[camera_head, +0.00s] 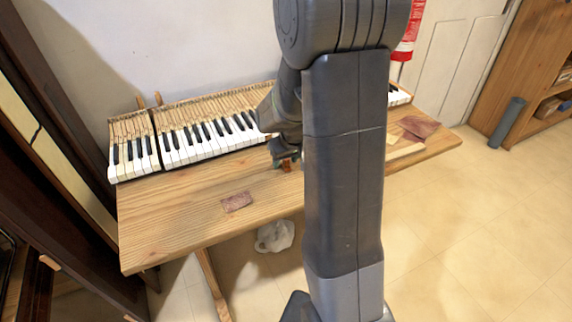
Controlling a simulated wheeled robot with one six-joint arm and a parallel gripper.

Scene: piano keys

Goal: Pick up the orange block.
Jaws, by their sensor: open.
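A small orange block (286,166) stands on the wooden table (170,215), in front of the piano keys. My gripper (284,159) is open and points down right at the block. Its fingers look to be around or just above the block; at this size I cannot tell whether they touch it. My own arm hides part of the table to the right of the block.
Piano keys (190,144) run along the back of the table against the wall. A reddish-brown piece (237,202) lies at the front left, another (419,128) at the right. The table's left part is clear.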

